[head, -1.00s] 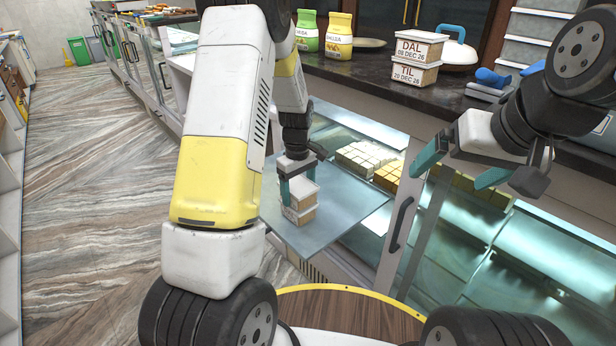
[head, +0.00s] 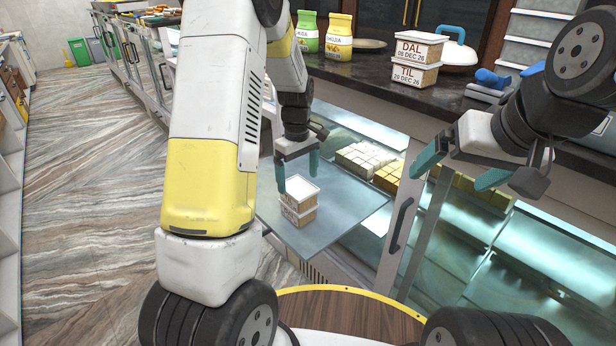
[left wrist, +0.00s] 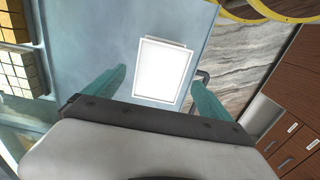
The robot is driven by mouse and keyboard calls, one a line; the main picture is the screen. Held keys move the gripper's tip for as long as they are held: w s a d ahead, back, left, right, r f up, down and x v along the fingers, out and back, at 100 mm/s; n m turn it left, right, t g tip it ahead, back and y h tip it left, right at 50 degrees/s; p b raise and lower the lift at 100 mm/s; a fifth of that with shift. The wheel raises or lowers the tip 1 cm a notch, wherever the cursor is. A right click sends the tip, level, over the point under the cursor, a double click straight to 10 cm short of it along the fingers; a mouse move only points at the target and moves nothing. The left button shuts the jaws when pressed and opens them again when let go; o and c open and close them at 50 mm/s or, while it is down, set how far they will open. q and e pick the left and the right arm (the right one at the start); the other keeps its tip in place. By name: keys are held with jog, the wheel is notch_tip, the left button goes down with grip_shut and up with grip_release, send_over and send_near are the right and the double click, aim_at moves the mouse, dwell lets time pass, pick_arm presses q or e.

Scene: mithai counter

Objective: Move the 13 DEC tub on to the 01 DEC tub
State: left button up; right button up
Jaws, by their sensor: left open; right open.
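Two small tubs with white lids stand stacked on the pulled-out shelf of the counter. The upper tub (head: 298,191) sits on the lower tub (head: 298,217); their labels are too small to read here. My left gripper (head: 297,176) is open just above the stack and touches neither tub as far as I can see. In the left wrist view the upper tub's white lid (left wrist: 163,70) lies ahead of and between the spread teal fingers. My right gripper (head: 459,165) is open and empty over the counter's front at the right.
Trays of sweets (head: 365,158) lie in the glass case. The grey shelf (head: 345,215) is clear around the stack.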

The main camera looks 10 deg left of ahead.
aim_at(298, 188)
pick_arm(q)
jog(key=s+r+m+t+h, duration=0.1)
jog(key=s+r+m+t, duration=0.15)
jog(key=s+r, duration=0.55)
jog(key=s+r+m+t+h, duration=0.1)
jog(key=s+r+m, duration=0.25)
jog(key=r, duration=0.75)
jog(key=s+d+r+m+t, duration=0.2)
jog(key=s+m, duration=0.3)
jog(key=s, duration=0.7)
jog(key=shift+s+r+t, duration=0.35)
jog(key=shift+s+r, duration=0.05)
jog(key=shift+d, duration=0.1)
pick_arm(e)
jog(key=shift+o, duration=0.5)
